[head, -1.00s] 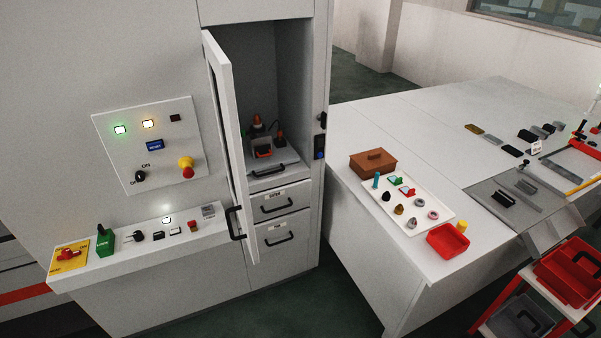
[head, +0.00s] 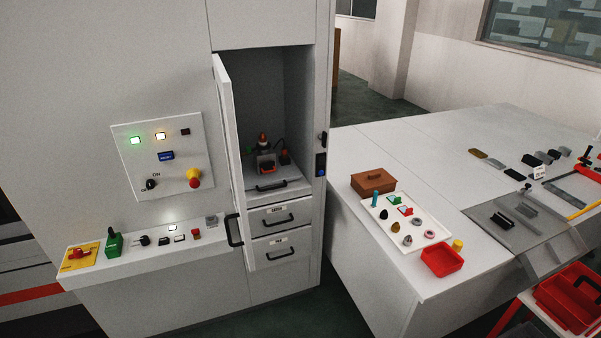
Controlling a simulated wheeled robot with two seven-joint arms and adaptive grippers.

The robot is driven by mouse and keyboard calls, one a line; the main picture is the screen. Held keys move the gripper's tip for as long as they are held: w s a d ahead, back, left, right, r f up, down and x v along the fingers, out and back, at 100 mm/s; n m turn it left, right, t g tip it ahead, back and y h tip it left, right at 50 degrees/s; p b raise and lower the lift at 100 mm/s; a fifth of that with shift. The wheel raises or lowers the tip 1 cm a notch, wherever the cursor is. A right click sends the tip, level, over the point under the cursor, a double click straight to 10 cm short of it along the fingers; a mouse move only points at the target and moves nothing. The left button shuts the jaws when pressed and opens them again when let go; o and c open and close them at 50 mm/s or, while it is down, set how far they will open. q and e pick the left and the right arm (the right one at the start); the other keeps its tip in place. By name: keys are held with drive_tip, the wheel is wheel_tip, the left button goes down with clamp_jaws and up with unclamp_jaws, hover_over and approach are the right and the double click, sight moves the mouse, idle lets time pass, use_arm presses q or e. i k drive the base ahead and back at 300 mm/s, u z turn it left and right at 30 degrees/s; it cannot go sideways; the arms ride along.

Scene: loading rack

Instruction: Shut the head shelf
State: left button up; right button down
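The cabinet (head: 269,20) has an open compartment with its tall white door (head: 228,150) swung out toward the left. The door has a black handle (head: 234,230) low on it. Inside the compartment, a shelf (head: 292,188) with a black handle (head: 271,186) on its front carries a small device with orange and dark parts (head: 267,160). I cannot tell how far the shelf stands out. Below are two drawers, an upper one (head: 298,216) and a lower one (head: 300,242), each with a black handle; both look closed. Neither of my grippers is in view.
A control panel (head: 130,165) and a ledge of switches (head: 150,262) are left of the door. A white table (head: 350,240) to the right carries a brown box (head: 373,182), a tray of small parts (head: 436,233) and a red bin (head: 441,260). Dark floor shows in front.

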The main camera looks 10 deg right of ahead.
sight(287, 170)
drive_tip(key=z, duration=0.2)
drive_tip(key=i, duration=0.8)
drive_tip(key=u, duration=0.55)
drive_tip(key=i, duration=0.8)
drive_tip(key=u, duration=0.6)
